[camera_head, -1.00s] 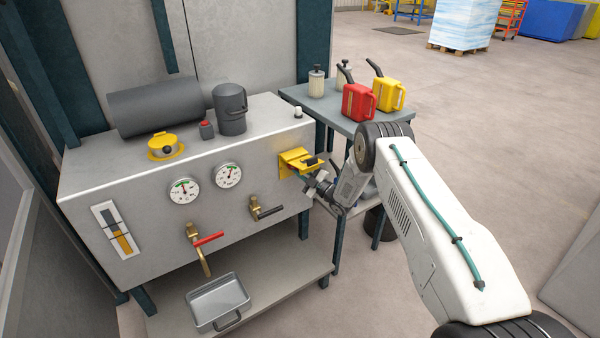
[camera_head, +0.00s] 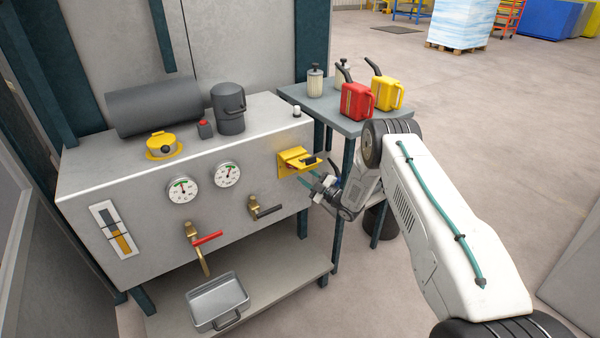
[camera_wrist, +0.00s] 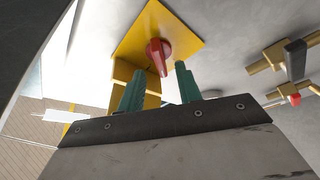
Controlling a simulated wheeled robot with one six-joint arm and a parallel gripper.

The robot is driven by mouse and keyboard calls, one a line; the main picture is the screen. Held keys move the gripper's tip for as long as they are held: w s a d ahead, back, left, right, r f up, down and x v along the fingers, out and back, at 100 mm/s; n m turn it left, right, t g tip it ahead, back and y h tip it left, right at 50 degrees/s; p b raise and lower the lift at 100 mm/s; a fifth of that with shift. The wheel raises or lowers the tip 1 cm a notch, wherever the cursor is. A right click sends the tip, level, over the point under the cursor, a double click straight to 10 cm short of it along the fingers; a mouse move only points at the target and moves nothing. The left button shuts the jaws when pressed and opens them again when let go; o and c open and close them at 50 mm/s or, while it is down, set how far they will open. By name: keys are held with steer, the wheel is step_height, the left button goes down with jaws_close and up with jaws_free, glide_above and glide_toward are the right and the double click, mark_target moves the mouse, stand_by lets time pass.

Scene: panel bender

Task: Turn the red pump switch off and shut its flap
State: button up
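The red pump switch (camera_wrist: 158,57) is a pointed knob on a yellow plate (camera_wrist: 180,32) in the wrist view. The knob's narrow end points down the picture, towards my gripper. In the head view the yellow switch housing (camera_head: 292,157) is on the front panel's right end; the red knob cannot be made out there. A yellow flap (camera_wrist: 123,72) stands out from the plate, open, partly hidden behind my left finger. My gripper (camera_wrist: 159,70) is open, its green fingers apart, with the knob in line with the gap. In the head view my gripper (camera_head: 316,174) is beside the housing.
A brass valve with a black lever (camera_head: 265,211) and one with a red lever (camera_head: 207,238) stick out left of my gripper. A side table (camera_head: 350,124) with red (camera_head: 356,102) and yellow cans (camera_head: 388,93) stands close behind my wrist. Open floor lies at the right.

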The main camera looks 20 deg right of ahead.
steer(key=shift+v, duration=1.9)
steer(key=o, duration=0.6)
steer(key=shift+a, duration=0.3)
steer(key=o, duration=0.4)
steer(key=shift+g+y, duration=0.3)
steer(key=shift+y, duration=0.1)
steer(key=a, duration=0.5)
steer(key=shift+o, duration=0.2)
steer(key=w+r+m+t+h, duration=0.1)
steer(key=m+h, duration=0.4)
steer(key=m, duration=0.7)
steer(key=w+r+m+t+h, duration=0.1)
steer(key=w+m+t+h, duration=0.3)
steer(key=m, duration=0.9)
steer(key=shift+w+a+t+h, duration=0.25)
steer(key=shift+w+h, duration=0.5)
steer(key=shift+h, duration=0.45)
steer(key=shift+r, duration=0.1)
